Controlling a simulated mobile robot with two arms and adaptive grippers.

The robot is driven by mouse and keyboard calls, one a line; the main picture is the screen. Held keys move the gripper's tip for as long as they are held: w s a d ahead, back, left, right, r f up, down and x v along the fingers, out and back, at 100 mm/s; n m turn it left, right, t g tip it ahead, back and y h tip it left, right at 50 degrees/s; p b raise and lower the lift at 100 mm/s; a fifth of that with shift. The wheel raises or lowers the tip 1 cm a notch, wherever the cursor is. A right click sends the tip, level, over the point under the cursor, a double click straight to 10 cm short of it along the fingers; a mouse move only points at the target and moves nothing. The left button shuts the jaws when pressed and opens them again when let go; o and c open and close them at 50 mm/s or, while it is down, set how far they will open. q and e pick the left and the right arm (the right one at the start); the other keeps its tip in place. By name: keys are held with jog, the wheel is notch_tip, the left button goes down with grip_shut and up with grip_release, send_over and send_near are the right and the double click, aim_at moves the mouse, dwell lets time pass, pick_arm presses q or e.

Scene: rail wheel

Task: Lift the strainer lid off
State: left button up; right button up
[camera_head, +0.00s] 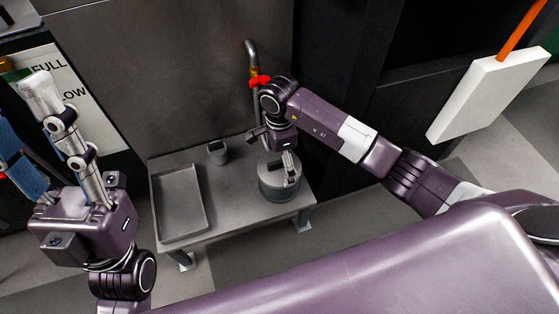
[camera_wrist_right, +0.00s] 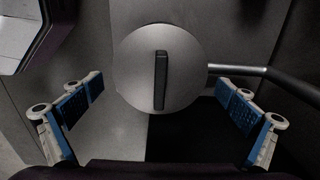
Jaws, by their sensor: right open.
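The strainer (camera_head: 271,189) is a grey round pot on the right part of a low metal bench. Its flat round lid (camera_head: 266,169) sits on top. In the right wrist view the lid (camera_wrist_right: 135,72) is a pale disc with a dark upright bar handle (camera_wrist_right: 161,80) across its middle. My right gripper (camera_head: 285,163) is over the lid, pointing down, and partly hides it. My left gripper (camera_head: 32,120) is raised at the far left, fingers spread and empty.
The bench (camera_head: 230,205) also bears a shallow grey tray (camera_head: 180,203) at left and a small grey cup (camera_head: 218,152) at the back. A pipe with a red valve handle (camera_head: 260,81) rises behind the strainer.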

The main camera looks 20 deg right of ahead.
grip_shut()
dwell(1.1)
